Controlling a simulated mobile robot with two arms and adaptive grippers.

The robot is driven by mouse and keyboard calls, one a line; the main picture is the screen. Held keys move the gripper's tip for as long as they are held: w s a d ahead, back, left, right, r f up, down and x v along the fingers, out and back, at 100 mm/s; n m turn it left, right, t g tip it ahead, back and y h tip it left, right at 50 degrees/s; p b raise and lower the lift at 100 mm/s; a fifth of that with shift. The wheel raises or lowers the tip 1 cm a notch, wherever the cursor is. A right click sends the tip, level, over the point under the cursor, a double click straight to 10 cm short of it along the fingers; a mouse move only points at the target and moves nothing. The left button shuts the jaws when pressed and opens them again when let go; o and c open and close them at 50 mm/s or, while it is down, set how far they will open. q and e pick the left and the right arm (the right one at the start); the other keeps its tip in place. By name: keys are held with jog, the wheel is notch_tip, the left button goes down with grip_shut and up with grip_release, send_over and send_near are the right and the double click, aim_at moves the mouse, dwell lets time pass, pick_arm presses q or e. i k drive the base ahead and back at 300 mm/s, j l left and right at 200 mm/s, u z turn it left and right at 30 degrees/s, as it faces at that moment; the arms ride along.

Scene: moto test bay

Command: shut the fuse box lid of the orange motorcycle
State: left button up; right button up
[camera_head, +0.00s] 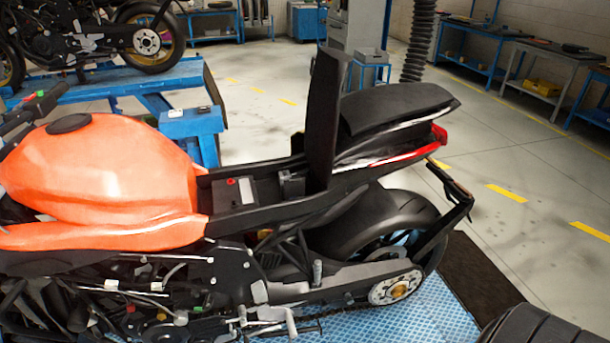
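The orange motorcycle (110,180) stands side-on, its orange tank to the left and its tail to the right. A tall black panel (325,115), which looks like a raised seat, stands nearly upright behind the tank. In front of it is an open bay with a dark block (236,192) bearing a red spot and a pale label. A small black box (291,184) sits between that block and the upright panel. It may be the fuse box; its lid's position is too small to tell. Neither of my grippers is in view.
The motorcycle stands on a blue textured platform (420,318). A dark rounded object (535,328) cuts into the lower right corner; I cannot tell what it is. Another motorcycle (95,40) is on a blue lift at back left. Workbenches (520,45) line the back right; open floor lies between.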

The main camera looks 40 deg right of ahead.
aim_at(295, 186)
jog(key=z, duration=1.05)
